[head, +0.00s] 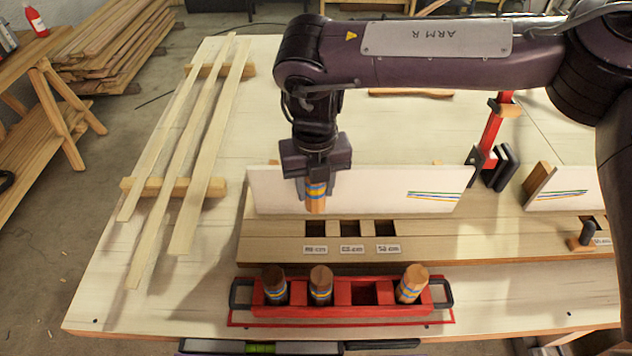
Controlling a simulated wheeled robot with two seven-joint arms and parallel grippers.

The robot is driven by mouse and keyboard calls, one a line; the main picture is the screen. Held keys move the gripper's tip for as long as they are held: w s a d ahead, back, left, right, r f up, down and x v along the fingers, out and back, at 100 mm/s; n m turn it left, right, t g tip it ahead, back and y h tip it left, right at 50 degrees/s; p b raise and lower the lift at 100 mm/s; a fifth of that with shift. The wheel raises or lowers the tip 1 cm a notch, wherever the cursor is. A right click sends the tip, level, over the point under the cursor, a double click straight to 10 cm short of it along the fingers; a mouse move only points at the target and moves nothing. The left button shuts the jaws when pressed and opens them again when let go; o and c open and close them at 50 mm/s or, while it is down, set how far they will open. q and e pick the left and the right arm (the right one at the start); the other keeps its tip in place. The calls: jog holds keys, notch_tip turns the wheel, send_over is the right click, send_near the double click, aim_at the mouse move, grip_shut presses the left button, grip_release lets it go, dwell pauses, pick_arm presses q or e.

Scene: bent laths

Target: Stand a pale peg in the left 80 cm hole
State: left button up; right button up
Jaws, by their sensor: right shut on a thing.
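My right gripper (316,176) is shut on an orange-brown wooden peg (315,203) with blue and yellow bands. The peg hangs upright, in front of the white upright board (380,190) and above or behind the leftmost hole (316,229); its exact height is hard to tell. Two more dark square holes, the middle one (350,229) and the right one (386,228), lie beside it in the wooden beam (275,245). All three look empty. Each has a small white label, too small to read surely. My left gripper is out of view.
A red rack (341,311) in front holds a dark-topped peg (274,287), a brown peg (320,287) and a tilted orange-brown peg (411,285); one slot is empty. Long laths (190,150) lie at left. A red clamp (493,130) stands at back right.

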aim_at(315, 207)
notch_tip(315, 207, down, 6)
jog(key=b, duration=0.4)
jog(key=shift+r, duration=0.2)
jog(key=shift+w+f, duration=0.1)
jog(key=shift+f, duration=0.45)
jog(key=shift+f+b, duration=1.05)
jog(key=shift+f, duration=0.4)
jog(key=o, duration=1.2)
jog(key=shift+c, duration=0.2)
jog(key=shift+r, duration=0.1)
jog(key=shift+r+p, duration=3.5)
jog(key=shift+r, duration=0.9)
